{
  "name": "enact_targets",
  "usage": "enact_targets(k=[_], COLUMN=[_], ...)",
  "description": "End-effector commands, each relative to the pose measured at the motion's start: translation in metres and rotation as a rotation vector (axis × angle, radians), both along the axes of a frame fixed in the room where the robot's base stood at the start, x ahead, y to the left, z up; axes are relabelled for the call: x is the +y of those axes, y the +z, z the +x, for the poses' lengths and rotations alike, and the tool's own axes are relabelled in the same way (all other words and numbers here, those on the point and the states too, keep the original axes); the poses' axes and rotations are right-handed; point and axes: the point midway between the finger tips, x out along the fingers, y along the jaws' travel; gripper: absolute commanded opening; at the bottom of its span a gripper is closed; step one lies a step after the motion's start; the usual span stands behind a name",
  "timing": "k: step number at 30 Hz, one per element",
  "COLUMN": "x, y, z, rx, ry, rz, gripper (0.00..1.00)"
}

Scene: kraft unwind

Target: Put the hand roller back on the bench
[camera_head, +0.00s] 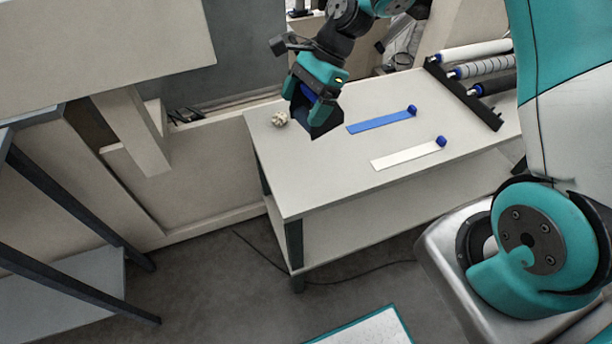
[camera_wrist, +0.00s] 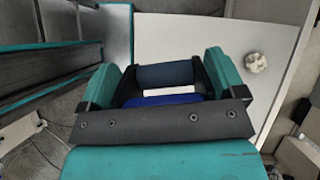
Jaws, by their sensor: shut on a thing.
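My gripper (camera_head: 312,92) is above the left end of the pale bench (camera_head: 300,185) in the head view. It is shut on the hand roller (camera_head: 326,118), whose dark blue drum points downward. In the wrist view my gripper (camera_wrist: 166,88) has its teal fingers on either side of the hand roller (camera_wrist: 165,74); a white band and a blue part show behind the drum. The bench top (camera_wrist: 200,38) lies beyond and to the right in that view. I cannot tell whether the roller touches the bench.
A crumpled whitish ball (camera_head: 279,119) lies left of the roller on the bench. A blue strip (camera_head: 380,122) and a white strip (camera_head: 405,156), each with a blue end piece, lie to the right. A black rack of rollers (camera_head: 465,93) stands farther right. The bench's front left is clear.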

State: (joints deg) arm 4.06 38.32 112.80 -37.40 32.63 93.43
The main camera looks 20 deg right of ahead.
Motion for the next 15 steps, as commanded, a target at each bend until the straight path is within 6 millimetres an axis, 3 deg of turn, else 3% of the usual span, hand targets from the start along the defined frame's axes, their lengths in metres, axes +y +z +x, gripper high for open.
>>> enact_targets(k=[3,7,11,15], x=[0.011,0.017,0.018,0.018], y=[0.017,0.018,-0.008,-0.046], z=[0.003,0.004,0.003,0.003], rx=[0.007,0.014,0.021,0.02], ry=[-0.136,-0.206,-0.216,-0.215], rz=[0.075,0.116,0.119,0.118], gripper=[0.32,0.32,0.32,0.32])
